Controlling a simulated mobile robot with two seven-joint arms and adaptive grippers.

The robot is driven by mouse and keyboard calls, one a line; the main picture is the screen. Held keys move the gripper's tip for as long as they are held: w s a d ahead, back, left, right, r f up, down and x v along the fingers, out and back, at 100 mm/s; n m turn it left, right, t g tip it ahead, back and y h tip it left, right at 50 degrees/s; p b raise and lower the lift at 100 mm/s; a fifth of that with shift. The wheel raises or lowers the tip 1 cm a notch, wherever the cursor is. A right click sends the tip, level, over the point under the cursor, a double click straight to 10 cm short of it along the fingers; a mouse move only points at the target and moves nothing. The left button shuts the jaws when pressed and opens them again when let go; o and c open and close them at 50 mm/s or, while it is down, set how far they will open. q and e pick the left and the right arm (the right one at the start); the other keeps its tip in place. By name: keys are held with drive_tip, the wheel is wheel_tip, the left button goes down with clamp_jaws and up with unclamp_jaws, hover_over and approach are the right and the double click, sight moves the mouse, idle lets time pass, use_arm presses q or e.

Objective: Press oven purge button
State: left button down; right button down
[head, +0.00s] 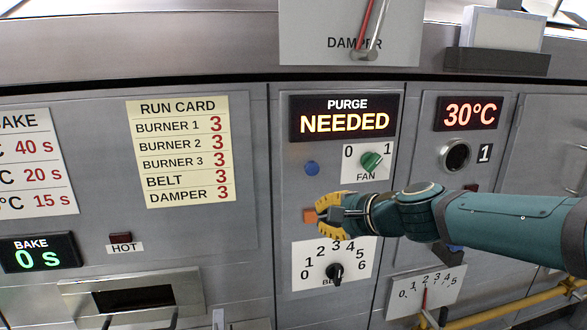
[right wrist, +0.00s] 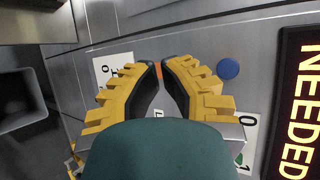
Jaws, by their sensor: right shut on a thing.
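The purge display (head: 344,118) reads "NEEDED" in lit letters. Below it are a round blue button (head: 312,168) and a small orange button (head: 309,216); no readable label tells which one is for purge. My right gripper (head: 318,214), with yellow fingers, reaches in from the right to the orange button. In the right wrist view my fingertips (right wrist: 161,68) nearly meet, with the orange button (right wrist: 157,68) showing between them. They are shut on it and partly hide it. The blue button (right wrist: 228,68) is apart from the fingers. My left gripper is not in view.
The green fan knob (head: 371,161) sits above my right forearm. The belt dial (head: 335,272) is just below the gripper. A run card (head: 181,152) is on the left panel. A yellow rail (head: 520,310) runs along the lower right.

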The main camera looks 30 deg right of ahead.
sight(313, 169)
wheel_tip(313, 169, up, 3)
drive_tip(key=shift+s+t, duration=0.15)
drive_tip(key=shift+t, duration=0.25)
drive_tip(key=shift+w+d, duration=0.3)
drive_tip(key=shift+w, duration=1.15)
drive_tip(key=shift+w+d, duration=0.35)
drive_tip(key=shift+w, duration=1.05)
drive_tip(key=shift+w+d, duration=0.3)
drive_tip(key=shift+w, duration=1.15)
drive_tip(key=shift+w+b, duration=0.15)
drive_tip(key=shift+b, duration=0.15)
drive_tip(key=shift+w+d, duration=0.1)
drive_tip(key=shift+w, duration=0.15)
drive_tip(key=shift+w+d, duration=0.1)
drive_tip(key=shift+w, duration=0.35)
drive_tip(key=shift+s, duration=0.85)
